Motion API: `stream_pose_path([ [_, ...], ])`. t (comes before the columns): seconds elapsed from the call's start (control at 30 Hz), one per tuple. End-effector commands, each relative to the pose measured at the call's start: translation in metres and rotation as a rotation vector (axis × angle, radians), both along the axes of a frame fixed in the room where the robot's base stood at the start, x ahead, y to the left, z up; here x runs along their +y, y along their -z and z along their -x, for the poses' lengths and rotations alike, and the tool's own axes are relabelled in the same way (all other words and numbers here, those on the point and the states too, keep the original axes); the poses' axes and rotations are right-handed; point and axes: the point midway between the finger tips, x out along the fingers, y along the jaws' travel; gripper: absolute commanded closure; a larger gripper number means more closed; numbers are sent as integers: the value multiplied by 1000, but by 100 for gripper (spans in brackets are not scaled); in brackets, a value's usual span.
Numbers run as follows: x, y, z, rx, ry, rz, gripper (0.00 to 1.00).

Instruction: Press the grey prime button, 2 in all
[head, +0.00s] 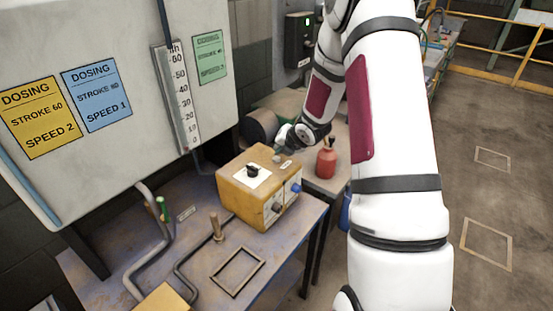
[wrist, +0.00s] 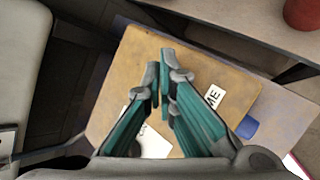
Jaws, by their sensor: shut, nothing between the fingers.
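A yellow box (head: 240,193) stands on the bench, and its top fills the middle of the wrist view (wrist: 135,62). A small white label (wrist: 214,97) ending in "ME" lies on the top, right of my fingers; it shows as a pale strip in the head view (head: 286,164). My gripper (wrist: 163,68) is shut and empty, with its fingertips over the box top beside the label. In the head view my gripper (head: 279,153) is at the far edge of the top. The grey button cannot be told apart from my fingertips; contact cannot be judged.
A black knob (head: 252,170) on a white plate and a blue front fitting (head: 296,188) are on the box. A red bottle (head: 326,160) stands right of it. A wooden-handled lever (head: 216,226) and pipes stand in front.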

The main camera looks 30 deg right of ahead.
Motion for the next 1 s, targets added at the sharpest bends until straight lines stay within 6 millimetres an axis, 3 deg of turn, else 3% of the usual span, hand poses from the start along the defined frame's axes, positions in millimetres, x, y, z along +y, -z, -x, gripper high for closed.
stream_pose_path([
  [1.0, 0, 12, 0, 1, 0, 0, 100],
])
